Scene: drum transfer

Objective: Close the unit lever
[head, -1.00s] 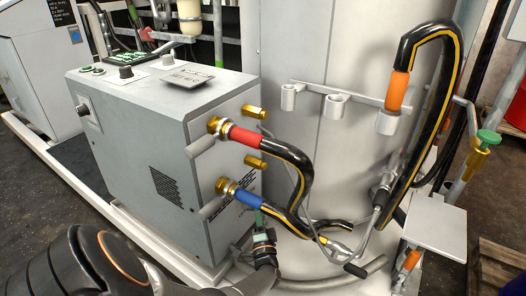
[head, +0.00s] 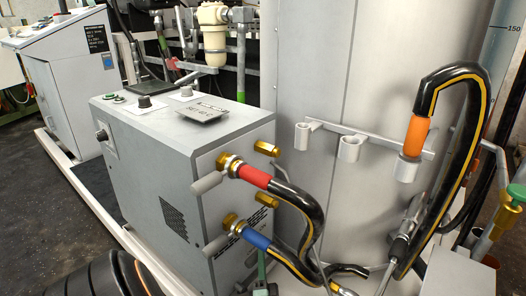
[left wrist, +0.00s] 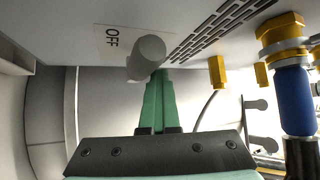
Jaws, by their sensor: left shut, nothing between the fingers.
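The grey unit (head: 150,170) has two grey levers on its front, an upper lever (head: 207,183) by the red-sleeved hose and a lower lever (head: 215,245) by the blue-sleeved hose. In the left wrist view, a grey round-ended lever (left wrist: 147,57) stands out beside an OFF label (left wrist: 112,38). My left gripper (left wrist: 158,80) is shut and empty, its green fingertips right at the lever's lower edge; I cannot tell whether they touch. In the head view its green tip (head: 262,268) shows low beside the blue-sleeved hose. My right gripper is out of view.
Brass fittings carry the red-sleeved hose (head: 256,177) and the blue-sleeved hose (head: 257,239), close to the levers. A large grey drum (head: 350,80) with a holder bracket (head: 349,150) stands behind. An orange-sleeved hose (head: 417,135) hangs at the right.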

